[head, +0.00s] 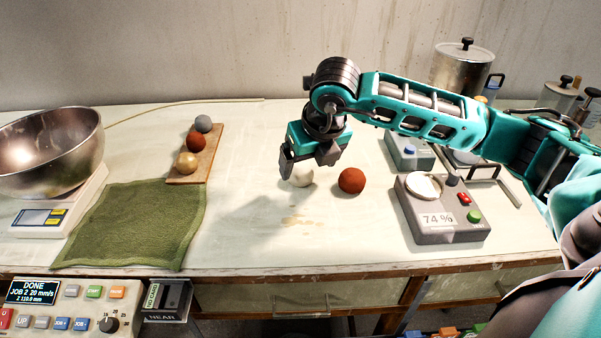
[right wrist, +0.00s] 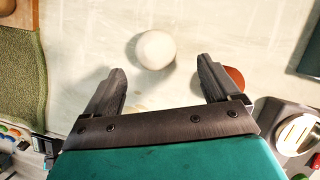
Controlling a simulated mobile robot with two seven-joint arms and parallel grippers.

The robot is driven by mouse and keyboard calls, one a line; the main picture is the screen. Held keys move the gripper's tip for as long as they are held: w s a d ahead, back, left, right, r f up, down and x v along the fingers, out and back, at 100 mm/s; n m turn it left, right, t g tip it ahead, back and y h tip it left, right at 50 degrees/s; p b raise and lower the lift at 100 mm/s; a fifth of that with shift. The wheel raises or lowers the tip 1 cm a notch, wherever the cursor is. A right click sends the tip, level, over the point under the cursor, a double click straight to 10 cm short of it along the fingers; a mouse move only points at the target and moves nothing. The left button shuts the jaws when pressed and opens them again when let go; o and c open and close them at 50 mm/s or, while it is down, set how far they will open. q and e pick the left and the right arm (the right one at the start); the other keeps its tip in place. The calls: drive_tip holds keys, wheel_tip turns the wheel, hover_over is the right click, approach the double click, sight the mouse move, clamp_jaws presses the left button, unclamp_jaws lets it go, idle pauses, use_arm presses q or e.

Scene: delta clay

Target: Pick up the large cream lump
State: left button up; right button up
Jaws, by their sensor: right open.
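The large cream lump (head: 301,176) is a round ball on the pale tabletop, partly hidden behind my right gripper in the head view. In the right wrist view the cream lump (right wrist: 156,50) lies beyond the fingertips, roughly in line with the gap between them. My right gripper (head: 307,170) is open and empty, with its fingers pointing down near the lump. Its two dark fingers also show in the right wrist view (right wrist: 160,77). My left gripper is not in view.
A red-brown ball (head: 351,181) sits close right of the cream lump. A wooden board (head: 209,160) holds grey, red-brown and tan balls. A green cloth (head: 135,222), a scale with a metal bowl (head: 50,150) and a grey device (head: 440,225) flank the clear middle.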

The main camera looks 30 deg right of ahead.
sight(303, 168)
drive_tip(key=x, duration=0.4)
drive_tip(key=shift+w+a+f, duration=0.15)
drive_tip(key=shift+w, duration=0.15)
drive_tip(key=shift+c, duration=0.2)
drive_tip(key=c, duration=1.2)
drive_tip(key=shift+o, duration=0.2)
wheel_tip(303, 168, up, 20)
drive_tip(key=p, duration=0.1)
